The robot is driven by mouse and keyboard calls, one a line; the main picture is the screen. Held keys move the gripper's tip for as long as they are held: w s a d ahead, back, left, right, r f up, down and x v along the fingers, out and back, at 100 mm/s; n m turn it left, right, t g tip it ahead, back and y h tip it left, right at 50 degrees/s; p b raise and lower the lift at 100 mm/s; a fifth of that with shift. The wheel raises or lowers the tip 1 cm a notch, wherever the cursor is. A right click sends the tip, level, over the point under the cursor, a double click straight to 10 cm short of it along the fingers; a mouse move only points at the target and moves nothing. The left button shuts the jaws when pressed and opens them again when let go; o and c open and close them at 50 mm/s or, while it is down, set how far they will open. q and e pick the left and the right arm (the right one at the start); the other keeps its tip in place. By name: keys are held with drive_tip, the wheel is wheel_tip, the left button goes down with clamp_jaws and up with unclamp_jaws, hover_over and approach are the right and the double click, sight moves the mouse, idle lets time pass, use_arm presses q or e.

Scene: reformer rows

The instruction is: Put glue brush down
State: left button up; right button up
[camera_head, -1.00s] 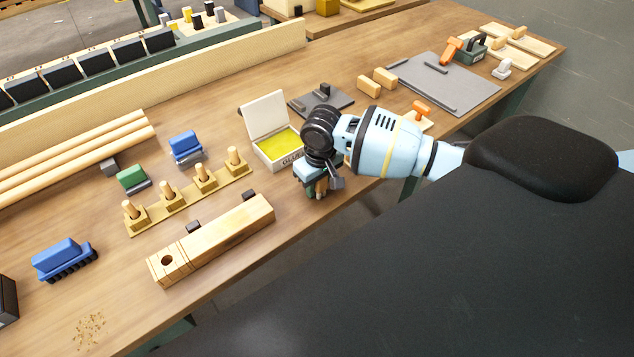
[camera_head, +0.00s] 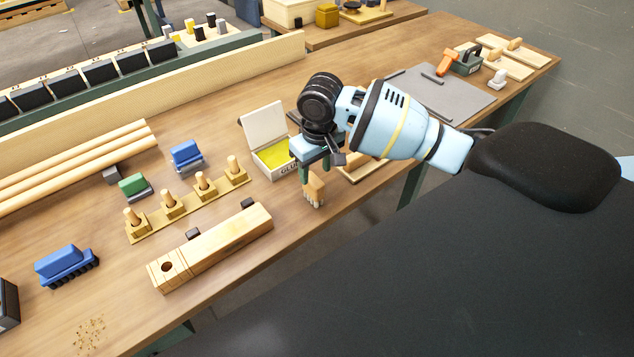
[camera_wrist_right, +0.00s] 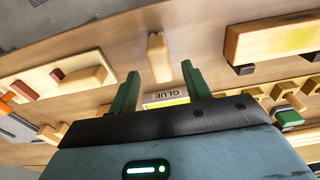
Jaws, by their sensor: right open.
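My left gripper is not in view.
A long wooden block (camera_head: 215,246) with a hole lies left of the brush. A row of wooden pegs (camera_head: 188,204) stands behind it. Blue brushes (camera_head: 66,264) and a green one (camera_head: 134,186) are farther left. A grey mat (camera_head: 452,98) lies to the right.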

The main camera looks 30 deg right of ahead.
wheel_tip(320, 180, up, 3)
drive_tip(key=shift+s+f, duration=0.1)
drive_tip(key=shift+f, duration=0.1)
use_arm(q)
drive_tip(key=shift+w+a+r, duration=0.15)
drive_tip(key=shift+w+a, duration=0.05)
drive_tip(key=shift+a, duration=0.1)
use_arm(e)
drive_tip(key=shift+r, duration=0.4)
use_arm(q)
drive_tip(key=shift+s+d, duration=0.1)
use_arm(e)
drive_tip(key=shift+s+f, duration=0.1)
drive_tip(key=shift+s, duration=0.05)
